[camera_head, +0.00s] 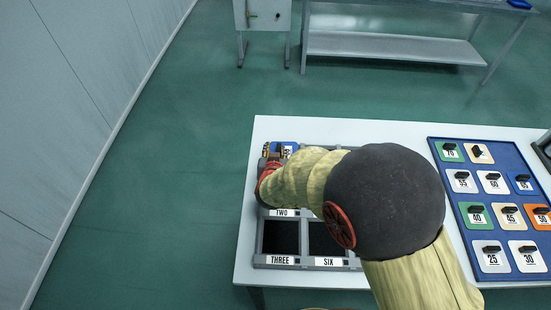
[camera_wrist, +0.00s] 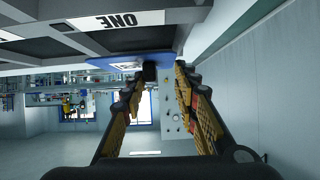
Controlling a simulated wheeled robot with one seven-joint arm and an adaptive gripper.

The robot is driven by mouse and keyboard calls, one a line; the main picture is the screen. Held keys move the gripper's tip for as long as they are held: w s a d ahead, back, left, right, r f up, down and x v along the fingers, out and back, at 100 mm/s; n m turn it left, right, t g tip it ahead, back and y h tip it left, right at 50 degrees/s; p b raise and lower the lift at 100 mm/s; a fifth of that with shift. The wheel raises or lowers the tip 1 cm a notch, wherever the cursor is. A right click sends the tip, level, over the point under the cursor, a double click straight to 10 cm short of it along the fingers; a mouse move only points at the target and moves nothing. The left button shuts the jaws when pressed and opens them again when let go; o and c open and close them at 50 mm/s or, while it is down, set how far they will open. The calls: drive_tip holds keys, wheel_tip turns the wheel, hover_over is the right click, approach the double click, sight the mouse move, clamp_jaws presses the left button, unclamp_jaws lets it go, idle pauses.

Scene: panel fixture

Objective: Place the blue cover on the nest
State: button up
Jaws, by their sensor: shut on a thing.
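The blue cover (camera_head: 291,147) is at the far left corner of the grey nest frame, partly hidden by my gripper (camera_head: 272,158). In the wrist view the blue cover (camera_wrist: 103,61) is seen nearly edge-on with a white label and a dark knob, and my gripper (camera_wrist: 158,82) is shut on that knob. The cover is close to the label ONE (camera_wrist: 118,21); whether it touches the frame I cannot tell. The nest frame (camera_head: 300,262) has dark open compartments above THREE and SIX; my arm hides much of the rest.
A blue board (camera_head: 470,220) on the right of the white table (camera_head: 400,135) holds several numbered covers with black knobs, one of them blue (camera_head: 521,184). A grey bench (camera_head: 400,45) stands far behind. A wall (camera_head: 70,120) runs along the left, with green floor between.

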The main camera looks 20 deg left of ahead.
wheel_tip(320, 180, down, 3)
drive_tip(key=shift+s+d+b, duration=0.1)
drive_tip(key=shift+b, duration=0.6)
drive_tip(key=shift+s, duration=0.1)
